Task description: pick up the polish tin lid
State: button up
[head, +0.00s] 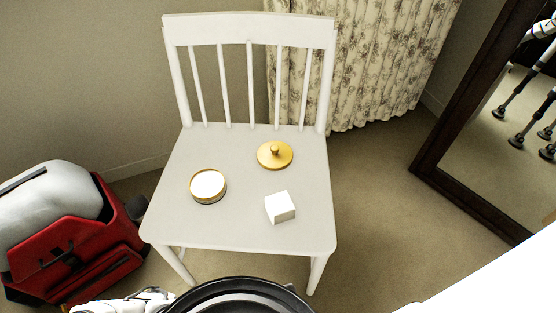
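The polish tin lid (270,157) is a round golden disc with a small knob on top. It lies flat on the seat of the white chair (240,228), toward the back right. The round tin (208,185), with a golden rim, dark side and white top, stands on the seat to the left and nearer to me. The two are apart.
A small white box (280,207) stands on the seat in front of the lid. The chair's slatted back (250,30) rises behind it. A dark-framed mirror (465,110) leans at right, with a patterned curtain (375,65) behind.

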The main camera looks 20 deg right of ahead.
aim_at(272, 155)
jog(key=k+l+z, duration=0.1)
jog(key=k+z, duration=0.15)
jog(key=k, duration=0.3)
jog(key=z, duration=1.05)
jog(key=j+z, duration=0.15)
jog(key=j, duration=0.25)
jog(key=i+j+z, duration=0.15)
jog(key=j, duration=0.25)
jog(key=i+j, duration=0.4)
